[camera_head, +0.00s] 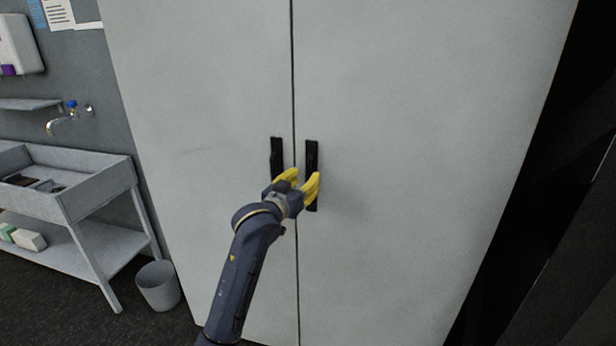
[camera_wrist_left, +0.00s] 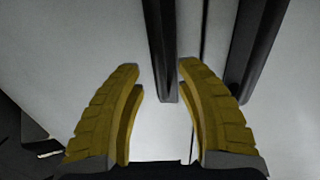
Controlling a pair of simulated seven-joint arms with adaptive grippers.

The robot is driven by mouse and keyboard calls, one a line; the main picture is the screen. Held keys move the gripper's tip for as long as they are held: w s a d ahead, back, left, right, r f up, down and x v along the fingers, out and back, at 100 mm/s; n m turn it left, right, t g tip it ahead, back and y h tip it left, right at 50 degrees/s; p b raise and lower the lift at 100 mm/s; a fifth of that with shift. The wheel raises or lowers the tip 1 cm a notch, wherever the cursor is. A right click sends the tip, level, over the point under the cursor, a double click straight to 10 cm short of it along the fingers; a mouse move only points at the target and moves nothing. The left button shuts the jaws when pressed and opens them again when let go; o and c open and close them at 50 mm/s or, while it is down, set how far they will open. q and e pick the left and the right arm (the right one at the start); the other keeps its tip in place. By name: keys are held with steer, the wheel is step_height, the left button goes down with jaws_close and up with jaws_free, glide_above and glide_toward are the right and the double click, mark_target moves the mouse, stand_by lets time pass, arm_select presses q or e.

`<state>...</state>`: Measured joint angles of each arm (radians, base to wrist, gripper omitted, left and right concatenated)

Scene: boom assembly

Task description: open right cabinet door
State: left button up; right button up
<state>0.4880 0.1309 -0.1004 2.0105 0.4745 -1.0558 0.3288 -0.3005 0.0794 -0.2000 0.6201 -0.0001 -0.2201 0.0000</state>
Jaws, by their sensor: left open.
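The right cabinet door (camera_head: 420,150) is light grey and closed, flush with the left door at a dark seam. Its black upright handle (camera_head: 311,158) is right of the seam. My left gripper (camera_head: 302,178), yellow-fingered, is in front of the handles and overlaps the right handle's lower part. In the left wrist view its fingers (camera_wrist_left: 158,78) are open with nothing clamped. One black handle (camera_wrist_left: 160,45) ends between the fingertips, close to one finger; whether they touch is unclear. The other handle (camera_wrist_left: 262,40) is outside the fingers. My right gripper is not in view.
The left door's handle (camera_head: 277,158) is close beside the seam. A grey sink bench (camera_head: 85,205) and a waste bin (camera_head: 158,287) stand left of the cabinet. Dark structure lies to the right. The right door's face is clear.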

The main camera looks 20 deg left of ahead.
arm_select(q)
steer(key=shift+w+d, duration=0.25)
steer(key=shift+w, duration=0.85)
steer(key=shift+o, duration=0.3)
jaws_close()
